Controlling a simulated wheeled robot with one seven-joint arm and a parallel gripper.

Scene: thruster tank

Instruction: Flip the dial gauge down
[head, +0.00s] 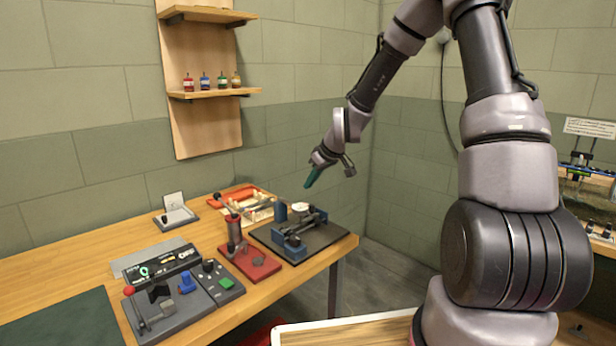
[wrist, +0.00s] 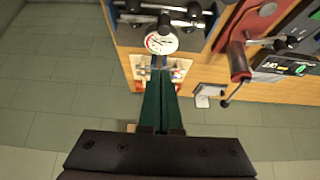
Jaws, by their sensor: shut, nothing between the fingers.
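The dial gauge has a round white face; it shows in the wrist view (wrist: 162,40) and, small, in the head view (head: 301,207). It sits on a blue-and-grey fixture (head: 293,240) on a dark base plate (head: 325,237) near the table's right end. Its face is turned up toward the wrist camera. My gripper (head: 308,185) is shut and empty, its green fingers pointing down, above the table and close to the gauge in the head view. In the wrist view, my fingertips (wrist: 166,70) appear just below the dial face; I cannot tell the gap in depth.
A red-based press (head: 250,262) stands left of the fixture. A control box (head: 180,290) with a red-knobbed lever is further left. A tray of parts (head: 250,203) lies behind. A shelf (head: 213,93) with small bottles hangs on the wall.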

